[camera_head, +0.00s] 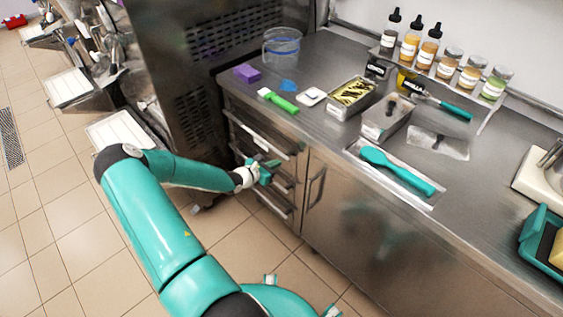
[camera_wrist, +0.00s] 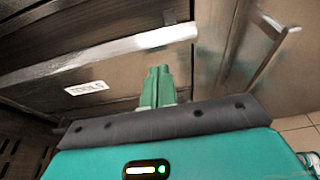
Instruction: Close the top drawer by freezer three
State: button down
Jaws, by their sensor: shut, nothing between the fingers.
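The drawer stack is built into the left end of the steel counter in the head view. The top drawer (camera_head: 260,127) has a pale bar handle, and how far it stands out is hard to tell. My gripper (camera_head: 271,165) is in front of the stack, below the top handle, partly hiding the lower drawers. In the wrist view, my green fingers (camera_wrist: 157,84) are together and empty, in front of a steel drawer front labelled "TOOLS" (camera_wrist: 87,88). A pale handle bar (camera_wrist: 110,54) runs just above the fingertips. Whether they touch the front is unclear.
A cabinet door with an upright handle (camera_head: 317,187) is right of the drawers. A dark freezer (camera_head: 195,65) stands left. The countertop holds a clear tub (camera_head: 282,46), metal pans (camera_head: 387,118), a teal spatula (camera_head: 397,171) and several bottles. The tiled floor (camera_head: 60,215) at left is free.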

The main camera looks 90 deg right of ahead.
jog(key=v, duration=1)
jog(key=shift+a, duration=0.1)
jog(key=shift+w, duration=0.1)
jog(key=w+a+r+m+t+y, duration=0.2)
jog(key=w+a+r+m+t, duration=0.25)
jog(key=w+a+r, duration=0.7)
jog(key=w+a+r+m+t+y, duration=0.3)
jog(key=w+a+r+m, duration=0.35)
jog(key=w+a, duration=0.75)
jog(key=a+r+t+y, duration=0.1)
jog(key=a+r+t, duration=0.1)
jog(key=a+r, duration=0.4)
jog(key=s+a+r+n+t+y, duration=0.1)
jog(key=a+r, duration=0.5)
jog(key=a, duration=0.7)
jog(key=a+r+n+t+y, duration=0.1)
jog(key=a+r+t+y, duration=0.2)
jog(key=a, duration=0.7)
notch_tip(320, 180, up, 4)
jog(key=shift+s+a+f+t, duration=0.1)
jog(key=shift+s+a+t, duration=0.15)
jog(key=shift+t, duration=1)
